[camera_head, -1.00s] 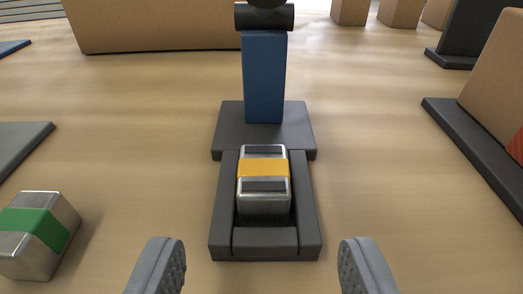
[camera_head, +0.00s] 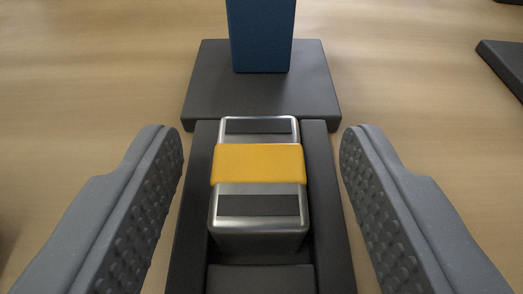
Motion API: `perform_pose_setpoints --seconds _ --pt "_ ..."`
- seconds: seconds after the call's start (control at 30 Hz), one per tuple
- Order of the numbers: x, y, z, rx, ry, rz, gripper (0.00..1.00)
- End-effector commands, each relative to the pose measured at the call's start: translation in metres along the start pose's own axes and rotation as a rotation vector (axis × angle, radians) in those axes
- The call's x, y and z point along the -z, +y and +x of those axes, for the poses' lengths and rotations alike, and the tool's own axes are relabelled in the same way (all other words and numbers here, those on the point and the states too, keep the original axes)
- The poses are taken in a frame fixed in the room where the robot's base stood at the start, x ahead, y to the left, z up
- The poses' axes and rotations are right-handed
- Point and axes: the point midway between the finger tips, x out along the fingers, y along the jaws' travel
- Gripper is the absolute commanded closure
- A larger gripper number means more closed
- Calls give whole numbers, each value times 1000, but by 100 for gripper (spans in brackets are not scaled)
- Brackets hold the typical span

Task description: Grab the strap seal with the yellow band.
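The strap seal with the yellow band (camera_head: 259,165) is a silver metal block with dark inset strips on top. It lies in a dark grey cradle (camera_head: 331,220) with low side walls, in the middle of the head camera view. My gripper (camera_head: 261,150) is open, with one grey textured finger on each side of the cradle. Gaps show between the fingers and the cradle walls, and neither finger touches the seal. The seal's lower sides are hidden by the cradle.
A blue post (camera_head: 261,38) stands on a dark grey base plate (camera_head: 310,90) just behind the cradle. A dark slab (camera_head: 507,62) lies at the upper right. The wooden floor beside the fingers is clear.

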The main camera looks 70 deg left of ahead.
Motion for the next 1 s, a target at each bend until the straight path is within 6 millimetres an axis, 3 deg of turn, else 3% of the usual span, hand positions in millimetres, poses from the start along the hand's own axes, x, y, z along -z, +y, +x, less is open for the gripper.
perform_pose_setpoints --seconds 0.03,0.17,0.67,0.83,1.0 --pt "0 0 0 0 0 0 60" --pt "0 0 0 0 0 0 96" --pt "5 1 -8 -1 1 -2 100" --pt "13 2 -26 -5 1 -2 100" --pt "18 2 -60 -5 -2 -2 100"
